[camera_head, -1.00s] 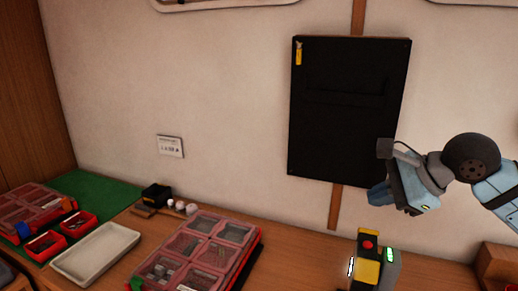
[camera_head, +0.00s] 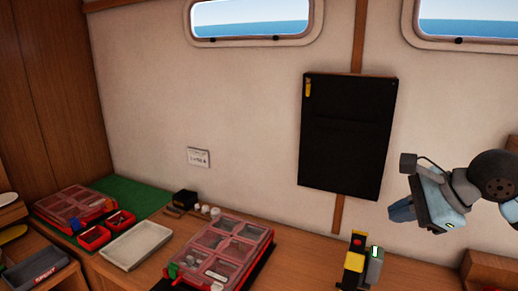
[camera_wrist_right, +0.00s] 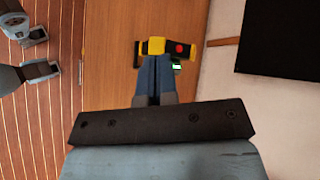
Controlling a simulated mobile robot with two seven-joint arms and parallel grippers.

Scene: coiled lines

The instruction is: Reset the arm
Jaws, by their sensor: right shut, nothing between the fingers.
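My right arm comes in from the right in the head view, raised in front of the wall. Its gripper (camera_head: 401,210) has blue fingers that point down to the left, above the wooden counter. In the right wrist view the two blue fingers (camera_wrist_right: 155,72) are pressed together with nothing between them. Beyond the fingertips lies a yellow and black device (camera_wrist_right: 165,48) with a red button; it also stands on the counter in the head view (camera_head: 354,262). My left gripper does not show in the head view.
A black panel (camera_head: 345,140) hangs on the wall left of my right arm. On the counter are a red-lidded organizer (camera_head: 222,250), a white tray (camera_head: 136,246), small red bins (camera_head: 120,220) and a green mat (camera_head: 135,192). Bare counter (camera_head: 305,262) lies between organizer and device.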

